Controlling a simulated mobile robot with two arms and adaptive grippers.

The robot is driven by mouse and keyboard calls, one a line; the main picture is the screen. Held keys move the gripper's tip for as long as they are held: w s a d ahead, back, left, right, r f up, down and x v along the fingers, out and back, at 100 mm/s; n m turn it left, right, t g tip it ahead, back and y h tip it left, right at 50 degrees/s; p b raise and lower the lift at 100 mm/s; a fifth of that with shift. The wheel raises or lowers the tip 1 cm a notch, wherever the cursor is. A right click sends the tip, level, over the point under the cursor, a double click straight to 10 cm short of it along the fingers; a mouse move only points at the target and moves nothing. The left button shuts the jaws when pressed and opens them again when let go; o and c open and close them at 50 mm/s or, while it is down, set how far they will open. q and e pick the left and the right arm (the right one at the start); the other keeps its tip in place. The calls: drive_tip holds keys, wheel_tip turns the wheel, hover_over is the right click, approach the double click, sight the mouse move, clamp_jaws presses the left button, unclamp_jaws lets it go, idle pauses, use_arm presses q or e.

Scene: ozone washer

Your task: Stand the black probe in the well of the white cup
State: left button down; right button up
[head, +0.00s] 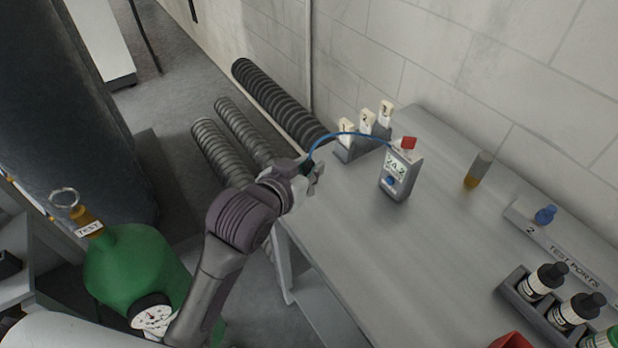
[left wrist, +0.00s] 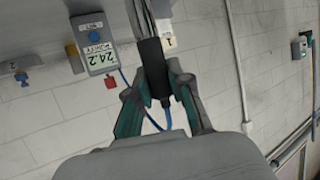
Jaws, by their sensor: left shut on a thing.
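In the head view the gripper largely hides the probe. A blue cable (head: 350,133) arcs from the probe to the grey handheld meter (head: 398,172), which stands upright on the table. The meter also shows in the left wrist view (left wrist: 93,45). I cannot pick out a white cup with a well in either view. My right gripper is not in view.
Several white numbered pieces (head: 367,122) stand in a grey holder at the table's back left. The middle of the table (head: 390,255) is clear. A green cylinder (head: 135,270) stands lower left.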

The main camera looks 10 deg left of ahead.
use_arm(q)
drive_tip(key=w+d+r+m+g+h, duration=0.1)
drive_tip(key=w+d+r+m+h, duration=0.15)
drive_tip(key=d, duration=0.25)
drive_tip(key=w+a+f, duration=0.2)
drive_tip(key=a+f, duration=0.1)
drive_tip(key=w+a+f+p, duration=0.1)
drive_tip(key=w+a+f, duration=0.1)
drive_tip(key=w+f, duration=0.1)
drive_tip(key=w+a+f, duration=0.3)
drive_tip(key=f, duration=0.1)
drive_tip(key=shift+a+f, duration=0.1)
drive_tip(key=shift+a, duration=0.2)
drive_tip(key=shift+f, duration=0.2)
drive_tip(key=shift+f, duration=0.2)
drive_tip(key=c, duration=1.1)
unclamp_jaws()
drive_tip(key=shift+o, duration=0.2)
drive_tip(key=shift+r, duration=0.1)
